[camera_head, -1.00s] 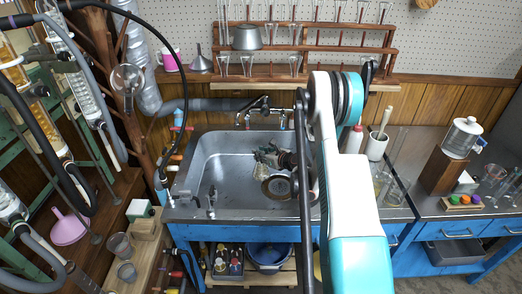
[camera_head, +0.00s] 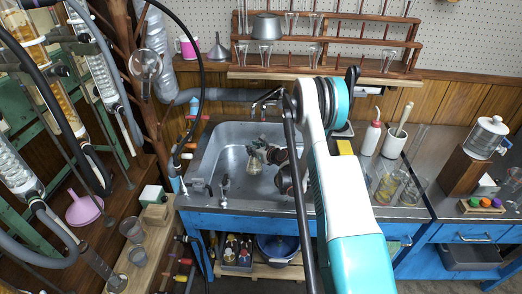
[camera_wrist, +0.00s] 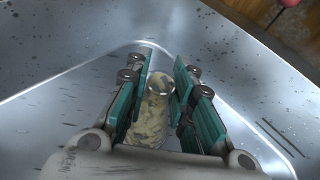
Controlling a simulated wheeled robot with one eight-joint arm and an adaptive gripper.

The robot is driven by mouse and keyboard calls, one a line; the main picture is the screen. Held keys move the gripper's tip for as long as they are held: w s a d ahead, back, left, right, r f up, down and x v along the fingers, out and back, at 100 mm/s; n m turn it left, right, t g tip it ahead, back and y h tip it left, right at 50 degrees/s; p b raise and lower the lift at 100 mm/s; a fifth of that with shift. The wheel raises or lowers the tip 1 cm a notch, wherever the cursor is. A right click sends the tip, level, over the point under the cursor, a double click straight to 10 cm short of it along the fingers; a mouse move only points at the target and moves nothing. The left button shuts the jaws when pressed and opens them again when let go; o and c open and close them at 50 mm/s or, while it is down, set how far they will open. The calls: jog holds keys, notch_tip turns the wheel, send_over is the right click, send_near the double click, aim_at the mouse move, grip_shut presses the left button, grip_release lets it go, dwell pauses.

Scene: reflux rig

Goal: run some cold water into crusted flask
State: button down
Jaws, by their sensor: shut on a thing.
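The crusted flask (camera_wrist: 155,115), pale with dark patches, is between the two teal-padded fingers of my gripper (camera_wrist: 158,98) in the wrist view. Its round mouth shows, and the gripper is shut on it. In the head view my gripper (camera_head: 270,154) is over the sink (camera_head: 228,150), with the flask (camera_head: 255,166) on its left side. The tap (camera_head: 266,106) is at the sink's back edge, partly hidden by my arm. No water stream is visible. I cannot tell how high the flask is above the basin floor.
Small fittings (camera_head: 224,184) stand on the sink's front left rim. A white bottle (camera_head: 371,138), a white pot (camera_head: 394,141) and glassware (camera_head: 388,185) stand on the right. A rack of glassware (camera_head: 325,40) is behind the sink. The basin's left side is clear.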

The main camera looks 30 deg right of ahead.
jog(key=shift+f, duration=0.65)
jog(key=c, duration=1.3)
grip_release()
notch_tip(320, 180, up, 10)
